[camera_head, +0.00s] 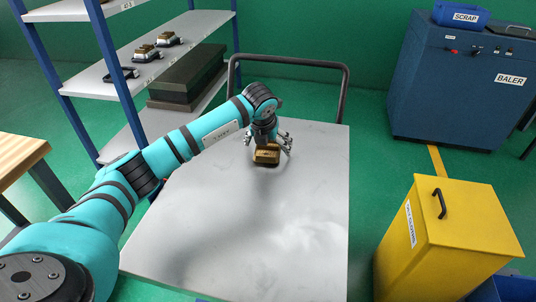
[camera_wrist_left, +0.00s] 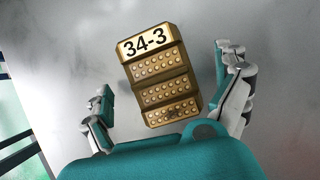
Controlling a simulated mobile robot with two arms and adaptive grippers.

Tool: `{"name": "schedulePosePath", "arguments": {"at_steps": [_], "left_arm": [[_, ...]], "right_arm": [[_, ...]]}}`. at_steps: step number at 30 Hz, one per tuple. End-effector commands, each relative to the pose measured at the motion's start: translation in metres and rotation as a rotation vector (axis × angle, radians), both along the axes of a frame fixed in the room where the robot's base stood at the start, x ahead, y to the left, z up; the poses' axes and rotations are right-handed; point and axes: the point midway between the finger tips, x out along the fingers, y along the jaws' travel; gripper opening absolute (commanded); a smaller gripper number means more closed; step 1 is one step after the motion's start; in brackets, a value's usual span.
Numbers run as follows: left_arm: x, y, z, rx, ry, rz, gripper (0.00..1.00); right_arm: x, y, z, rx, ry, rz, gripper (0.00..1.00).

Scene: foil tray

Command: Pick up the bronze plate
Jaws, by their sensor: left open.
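The bronze plate (camera_head: 266,156) is a small stepped block lying on the grey cart top, towards its far end. In the left wrist view the bronze plate (camera_wrist_left: 157,93) shows a white label reading "34-3" and rows of round studs. My left gripper (camera_head: 268,146) points down over it. In the left wrist view the fingers of my left gripper (camera_wrist_left: 168,78) are open, one on each side of the plate, with gaps between fingers and plate. Whether the fingertips reach the cart surface I cannot tell. My right gripper is not in view.
The cart top (camera_head: 270,235) is otherwise bare, with a dark handle (camera_head: 347,85) at its far edge. A shelf rack (camera_head: 150,70) with several small blocks stands at the left. A yellow bin (camera_head: 450,235) and a blue baler (camera_head: 455,90) stand at the right.

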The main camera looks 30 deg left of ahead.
Motion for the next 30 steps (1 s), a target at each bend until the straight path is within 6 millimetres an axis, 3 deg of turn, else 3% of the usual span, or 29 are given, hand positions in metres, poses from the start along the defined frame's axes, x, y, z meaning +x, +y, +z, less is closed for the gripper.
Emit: {"name": "schedulePosePath", "arguments": {"at_steps": [8, 27, 30], "left_arm": [[0.0015, 0.0002, -0.0009, 0.0, -0.002, 0.0, 0.99], [0.0012, 0.0003, -0.0011, 0.0, -0.001, 0.0, 0.15], [0.002, 0.0004, 0.0007, 0.0, -0.004, 0.0, 0.12]], "right_arm": [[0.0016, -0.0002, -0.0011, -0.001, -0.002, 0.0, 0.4], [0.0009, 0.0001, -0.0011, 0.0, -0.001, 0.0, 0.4], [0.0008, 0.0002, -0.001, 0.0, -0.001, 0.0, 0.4]]}}
